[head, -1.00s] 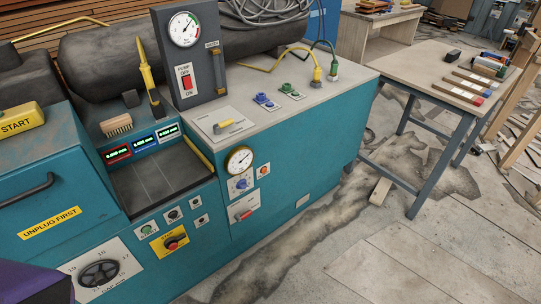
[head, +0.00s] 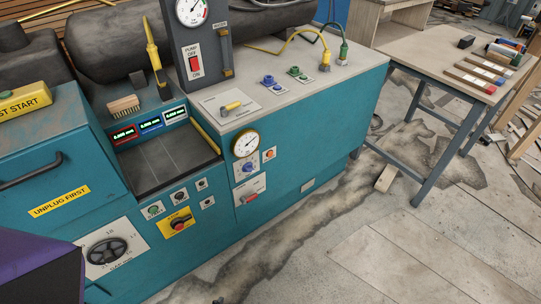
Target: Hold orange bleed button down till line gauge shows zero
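The orange bleed button (head: 269,155) is small and round, on a white plate on the teal cabinet front. The line gauge (head: 245,143), a brass-rimmed white dial, sits just left of and above it; its needle is too small to read surely. A blue knob (head: 248,167) is left of and below the button, and a red-handled lever (head: 249,197) is lower. Nothing touches the button. Neither gripper can be made out. A purple and dark shape at the lower left seems to be part of my arm.
A second gauge (head: 192,10) tops the grey pump panel with a red switch (head: 195,65). A yellow-plated red stop knob (head: 180,223) is left of the button. The floor before the cabinet is mostly open. A work table (head: 420,65) stands at right.

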